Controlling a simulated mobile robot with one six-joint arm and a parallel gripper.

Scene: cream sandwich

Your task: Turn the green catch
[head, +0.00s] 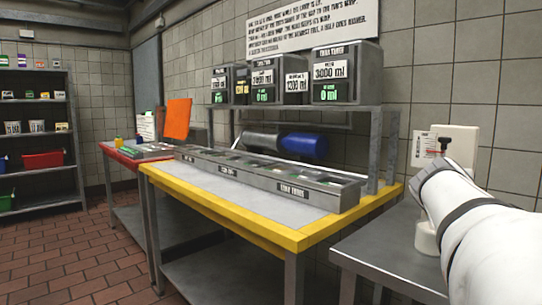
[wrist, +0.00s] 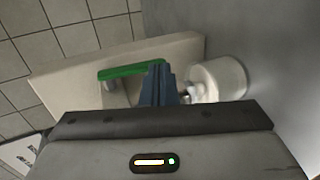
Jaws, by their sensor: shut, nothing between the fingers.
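The green catch (wrist: 133,70) is a slim green bar in the wrist view, lying across the face of a cream box (wrist: 75,82). My gripper (wrist: 157,68) shows as blue fingers held together and empty, with the tips at the right end of the green bar. I cannot tell whether they touch it. The left part of the bar is clear of the fingers. In the head view the cream box (head: 458,140) stands against the wall behind my white arm, and the catch does not show there.
A white round container (wrist: 220,80) is close to the right of my fingers. In the head view, a grey side table (head: 385,250) lies below my arm. A yellow-edged counter (head: 235,195) with a tray row and ml displays (head: 330,72) stands to the left.

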